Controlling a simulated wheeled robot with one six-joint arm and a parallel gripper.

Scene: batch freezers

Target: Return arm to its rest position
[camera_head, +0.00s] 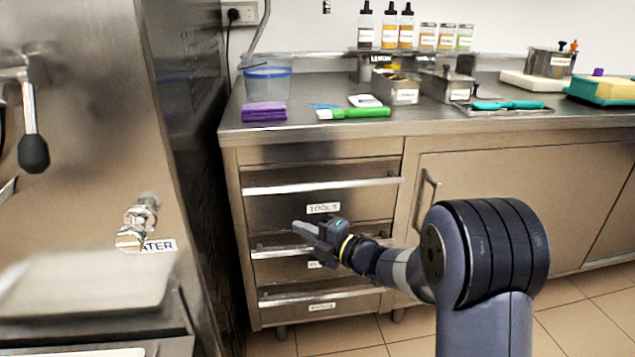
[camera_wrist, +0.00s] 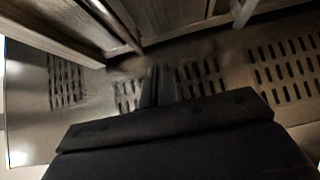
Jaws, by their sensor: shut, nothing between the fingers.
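My gripper (camera_head: 306,231) is in the middle of the head view, at the end of my dark arm, in front of the drawer unit. Its fingers point left and are shut with nothing between them. In the wrist view the two dark fingertips (camera_wrist: 158,85) lie side by side. The arm reaches in from the lower right. It is extended, not folded in. I cannot tell whether the gripper touches the drawer fronts.
A drawer labelled TOOLS (camera_head: 322,208) and lower drawers with bar handles sit behind my gripper. A steel machine (camera_head: 75,120) stands at left. The counter (camera_head: 430,122) holds a purple cloth (camera_head: 264,111), a green-handled brush (camera_head: 353,113) and steel containers. Tiled floor (camera_head: 590,325) is clear at lower right.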

